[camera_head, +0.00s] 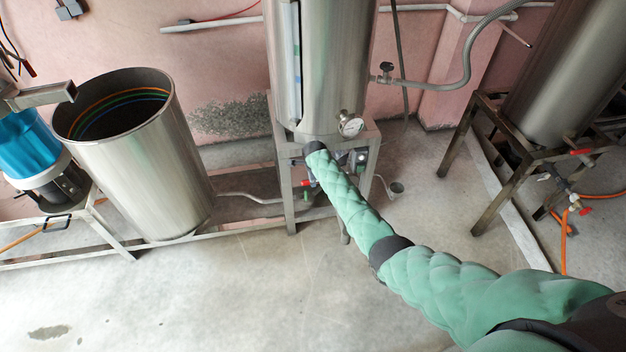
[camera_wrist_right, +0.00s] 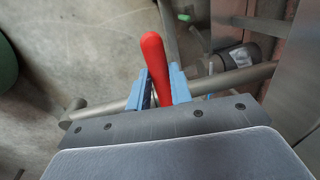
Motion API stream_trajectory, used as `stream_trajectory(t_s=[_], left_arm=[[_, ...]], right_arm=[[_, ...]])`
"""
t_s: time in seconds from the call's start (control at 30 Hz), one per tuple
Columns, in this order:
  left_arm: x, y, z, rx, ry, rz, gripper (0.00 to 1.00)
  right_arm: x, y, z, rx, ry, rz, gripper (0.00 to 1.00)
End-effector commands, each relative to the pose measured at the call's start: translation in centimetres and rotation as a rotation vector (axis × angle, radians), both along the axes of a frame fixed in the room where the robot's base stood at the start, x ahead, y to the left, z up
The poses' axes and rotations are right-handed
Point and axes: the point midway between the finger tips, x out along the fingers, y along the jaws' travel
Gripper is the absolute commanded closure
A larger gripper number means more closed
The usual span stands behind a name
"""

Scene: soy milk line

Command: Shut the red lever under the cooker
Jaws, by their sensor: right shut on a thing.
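The cooker (camera_head: 330,60) is a tall steel cylinder on a metal stand in the head view. My right arm reaches to its underside, and its gripper is hidden there behind the arm and stand. In the right wrist view the red lever (camera_wrist_right: 153,50) stands up between the blue fingers of my right gripper (camera_wrist_right: 161,85). The gripper is shut on the lever, whose rounded red end sticks out past the fingers. A small red part (camera_head: 306,183) shows under the cooker, but I cannot tell if it is this lever. My left gripper is not in view.
A large open steel drum (camera_head: 150,150) and a blue-topped machine (camera_head: 28,145) stand at left. Another steel tank (camera_head: 565,75) on a stand is at right. Steel pipes (camera_wrist_right: 230,80) run close beside my right gripper. The front floor is clear.

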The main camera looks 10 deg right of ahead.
Motion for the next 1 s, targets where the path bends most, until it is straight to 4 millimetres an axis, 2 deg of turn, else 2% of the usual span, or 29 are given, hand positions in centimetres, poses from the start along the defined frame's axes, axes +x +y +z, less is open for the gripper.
stream_trajectory(t_s=[0.03, 0.13, 0.43, 0.57, 1.0], left_arm=[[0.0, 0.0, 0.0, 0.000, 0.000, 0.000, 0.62], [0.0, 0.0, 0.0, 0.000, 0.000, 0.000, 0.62], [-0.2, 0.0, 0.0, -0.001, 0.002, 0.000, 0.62], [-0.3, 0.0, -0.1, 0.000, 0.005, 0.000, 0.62], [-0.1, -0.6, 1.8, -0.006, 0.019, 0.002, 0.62]], right_arm=[[0.2, -0.2, 0.2, -0.001, -0.004, -0.001, 0.77], [0.1, -0.1, 0.1, -0.001, -0.003, -0.001, 0.57], [0.1, 0.0, 0.1, 0.000, -0.002, 0.000, 0.57], [0.0, 0.0, 0.7, 0.000, -0.003, 0.000, 0.57], [-1.1, -0.1, 6.1, 0.000, -0.003, 0.000, 0.57]])
